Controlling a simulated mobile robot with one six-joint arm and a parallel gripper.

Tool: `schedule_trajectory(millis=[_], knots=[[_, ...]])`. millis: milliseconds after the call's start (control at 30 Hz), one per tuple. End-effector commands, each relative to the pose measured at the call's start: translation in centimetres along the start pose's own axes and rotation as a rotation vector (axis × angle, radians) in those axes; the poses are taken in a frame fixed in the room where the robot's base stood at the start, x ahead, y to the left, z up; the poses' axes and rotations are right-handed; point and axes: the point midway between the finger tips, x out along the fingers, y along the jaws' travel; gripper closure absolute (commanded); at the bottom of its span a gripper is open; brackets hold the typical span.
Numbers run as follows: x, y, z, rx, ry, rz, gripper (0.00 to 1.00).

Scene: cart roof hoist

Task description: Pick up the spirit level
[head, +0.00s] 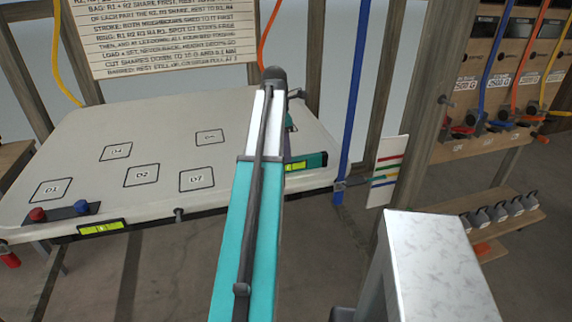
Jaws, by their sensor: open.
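The spirit level (305,163) is a teal bar with a yellow-green vial and a dark right end. It lies on the right part of the pale board (240,122), near its front edge. Its left part is hidden behind my teal and white arm, which crosses the middle of the view. Small dark and teal parts show just right of the arm's far end, and I cannot tell what they are. My gripper's fingers are hidden behind the arm, so their distance from the spirit level cannot be seen.
A yellow vial (102,228) sits on the board's front edge, near a red knob (38,214) and a blue knob (82,206). Marked squares cover the board. A blue strap (352,95) and a wooden post (422,110) stand right of it. Kettlebell-like weights (498,211) line a shelf.

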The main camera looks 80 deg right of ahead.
Motion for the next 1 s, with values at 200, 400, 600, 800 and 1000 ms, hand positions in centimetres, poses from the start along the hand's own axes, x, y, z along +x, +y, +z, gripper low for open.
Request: schedule_trajectory(millis=[200,400,600,800,1000], knots=[[0.8,0.0,0.0,0.0,0.001,-0.001,0.59],[0.8,0.0,-0.1,-0.001,0.0,-0.001,0.59],[1.0,0.0,-0.1,-0.001,0.0,-0.001,0.59],[2.2,-0.1,-0.1,-0.001,0.001,-0.002,0.59],[4.0,0.0,-0.1,-0.002,0.001,-0.003,0.59]])
